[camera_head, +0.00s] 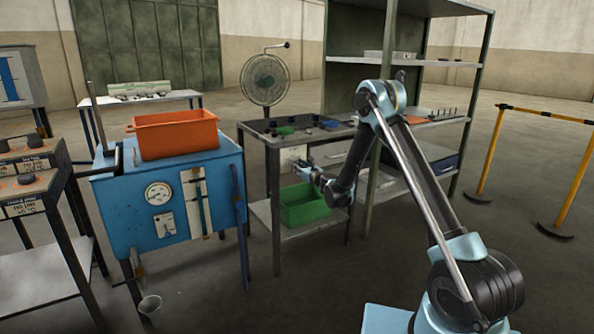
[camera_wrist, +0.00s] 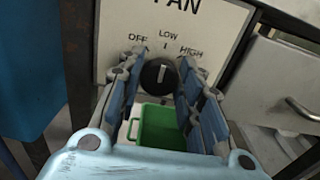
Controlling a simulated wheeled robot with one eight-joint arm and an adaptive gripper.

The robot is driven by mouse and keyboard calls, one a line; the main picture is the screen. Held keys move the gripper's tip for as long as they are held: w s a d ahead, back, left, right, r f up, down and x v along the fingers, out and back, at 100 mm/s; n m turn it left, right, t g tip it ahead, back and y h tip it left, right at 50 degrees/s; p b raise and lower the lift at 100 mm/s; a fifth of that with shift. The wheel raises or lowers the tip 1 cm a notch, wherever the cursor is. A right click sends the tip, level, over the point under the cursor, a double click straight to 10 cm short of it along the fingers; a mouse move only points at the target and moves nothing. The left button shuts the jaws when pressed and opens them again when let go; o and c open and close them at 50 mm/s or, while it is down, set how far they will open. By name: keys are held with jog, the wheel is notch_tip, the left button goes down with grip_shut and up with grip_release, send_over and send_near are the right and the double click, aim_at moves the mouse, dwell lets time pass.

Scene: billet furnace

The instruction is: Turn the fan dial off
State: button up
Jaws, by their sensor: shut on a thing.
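The fan dial (camera_wrist: 157,77) is a black round knob on a white panel (camera_wrist: 115,30) marked FAN, with OFF at left, LOW at the top and HIGH at right. Its white mark points up, roughly at LOW. My gripper (camera_wrist: 162,72) has a finger on each side of the dial and is shut on it. In the head view the panel (camera_head: 288,157) hangs at the front of a dark workbench, and my gripper (camera_head: 308,168) reaches it, hiding the dial there. The fan (camera_head: 265,80) stands behind the bench.
A green bin (camera_head: 305,204) sits on the bench's lower shelf, below my gripper; it also shows in the wrist view (camera_wrist: 160,128). A drawer (camera_wrist: 285,85) is right of the panel. A blue cabinet (camera_head: 125,215) with an orange tray (camera_head: 175,136) stands to the left. Tall shelving (camera_head: 480,75) stands right.

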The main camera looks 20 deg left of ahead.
jog(key=shift+w, duration=0.1)
jog(key=n, duration=0.4)
jog(key=shift+n, duration=0.3)
jog(key=shift+a+n, duration=0.15)
jog(key=shift+n, duration=1.75)
jog(key=shift+s, duration=0.2)
jog(key=o, duration=1.1)
jog(key=shift+c, duration=0.2)
jog(key=v, duration=1.2)
jog(key=shift+n, duration=0.3)
